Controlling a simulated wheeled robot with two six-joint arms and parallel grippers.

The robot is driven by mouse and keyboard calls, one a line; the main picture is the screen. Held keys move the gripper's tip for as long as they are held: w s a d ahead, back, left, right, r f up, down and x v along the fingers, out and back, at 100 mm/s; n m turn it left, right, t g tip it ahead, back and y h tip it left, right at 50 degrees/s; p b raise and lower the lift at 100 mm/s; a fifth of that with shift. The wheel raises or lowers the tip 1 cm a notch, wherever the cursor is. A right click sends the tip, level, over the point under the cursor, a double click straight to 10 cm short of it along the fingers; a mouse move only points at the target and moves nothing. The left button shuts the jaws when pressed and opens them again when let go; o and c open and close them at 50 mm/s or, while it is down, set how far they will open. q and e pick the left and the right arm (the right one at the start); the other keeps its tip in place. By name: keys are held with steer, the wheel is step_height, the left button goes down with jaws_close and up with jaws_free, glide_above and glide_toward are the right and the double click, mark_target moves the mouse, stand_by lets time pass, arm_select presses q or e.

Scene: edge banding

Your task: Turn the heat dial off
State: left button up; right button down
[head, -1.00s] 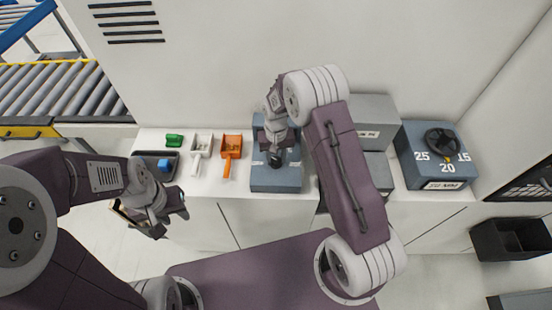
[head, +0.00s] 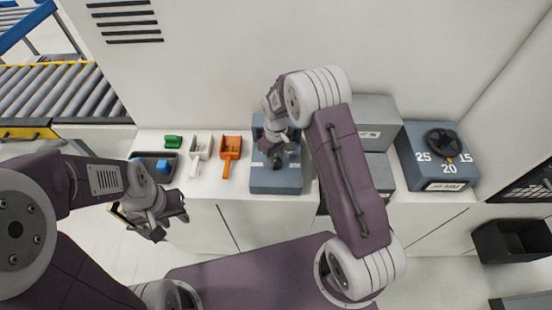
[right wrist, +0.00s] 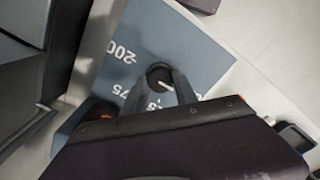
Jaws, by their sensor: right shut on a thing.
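The heat dial (right wrist: 158,76) is a round black knob with a white pointer mark, on a blue-grey box with white numbers around it, "200" and "75" among them. The box (head: 276,184) also shows in the head view, in the middle of the counter. My right gripper (head: 277,156) reaches down over this box, its fingers (right wrist: 172,88) shut on the dial. The gripper hides part of the dial and its scale. My left gripper (head: 166,216) hangs in front of the counter's left end, away from the dial; its finger gap is unclear.
Right of my right arm stand grey boxes (head: 372,108) and a second box (head: 437,172) with a large black knob and numbers 25, 20, 15. Orange (head: 231,147) and white (head: 199,147) scoops, a green block (head: 174,141) and a dark tray (head: 143,157) lie left.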

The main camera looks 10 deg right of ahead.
mark_target(276, 161)
steer(key=shift+w+r, duration=0.1)
steer(key=shift+w, duration=0.05)
steer(key=c, duration=1)
jaws_free()
steer(key=shift+o, duration=0.2)
steer(key=shift+r, duration=0.2)
step_height(276, 161, up, 9)
steer(key=b, duration=0.2)
steer(key=shift+f, duration=0.2)
steer(key=shift+f+b, duration=0.15)
steer(key=shift+b, duration=0.2)
